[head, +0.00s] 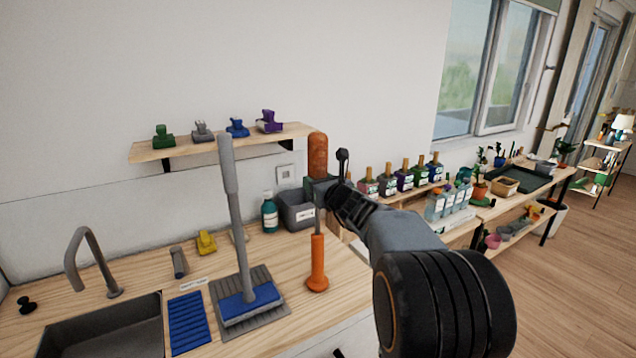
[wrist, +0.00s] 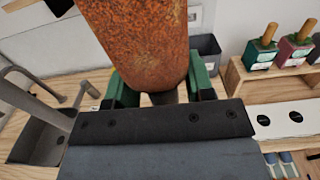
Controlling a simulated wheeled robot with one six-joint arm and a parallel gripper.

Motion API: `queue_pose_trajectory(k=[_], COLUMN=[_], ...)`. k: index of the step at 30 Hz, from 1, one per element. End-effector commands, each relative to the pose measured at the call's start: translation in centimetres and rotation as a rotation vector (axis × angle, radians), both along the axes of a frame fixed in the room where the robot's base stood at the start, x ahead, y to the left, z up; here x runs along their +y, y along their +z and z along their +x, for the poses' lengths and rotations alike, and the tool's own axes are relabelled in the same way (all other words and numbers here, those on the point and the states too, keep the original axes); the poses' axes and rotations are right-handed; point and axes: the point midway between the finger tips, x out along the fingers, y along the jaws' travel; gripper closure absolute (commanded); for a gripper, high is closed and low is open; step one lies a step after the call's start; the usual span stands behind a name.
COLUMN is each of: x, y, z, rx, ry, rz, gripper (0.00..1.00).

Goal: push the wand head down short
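The wand stands upright on the wooden counter (head: 258,258). It has a rusty orange-brown head (head: 317,155), a thin grey shaft and an orange handle (head: 317,262) with a flared foot. My gripper (head: 320,188) is at the lower end of the head, with its green fingers around that spot. In the wrist view the head (wrist: 145,40) rises close in front of the camera. The green fingers of my gripper (wrist: 163,92) stand on either side of the head's bottom and the shaft below it. The head hides part of them, so I cannot tell whether they press on it.
A grey squeegee-like tool (head: 234,200) with a blue base stands left of the wand. A grey bin (head: 298,212) and a teal bottle (head: 269,213) are behind. A wall shelf (head: 220,143) holds several small coloured items. A sink (head: 105,330) is at left; several bottles line the right-hand shelf.

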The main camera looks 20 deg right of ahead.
Motion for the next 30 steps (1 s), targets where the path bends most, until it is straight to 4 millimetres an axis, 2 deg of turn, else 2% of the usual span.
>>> queue_pose_trajectory(k=[1, 10, 16, 20, 30], x=[0.0, 0.0, 0.0, 0.0, 0.0], y=[0.0, 0.0, -0.7, -2.5, -8.8], z=[0.0, 0.0, 0.0, 0.0, 0.0], rx=[0.000, 0.000, 0.000, 0.001, 0.002], ry=[0.000, 0.000, 0.000, 0.000, -0.001], rz=[0.000, -0.001, -0.001, -0.001, -0.001], gripper=[0.66, 0.94, 0.94, 0.94, 0.94])
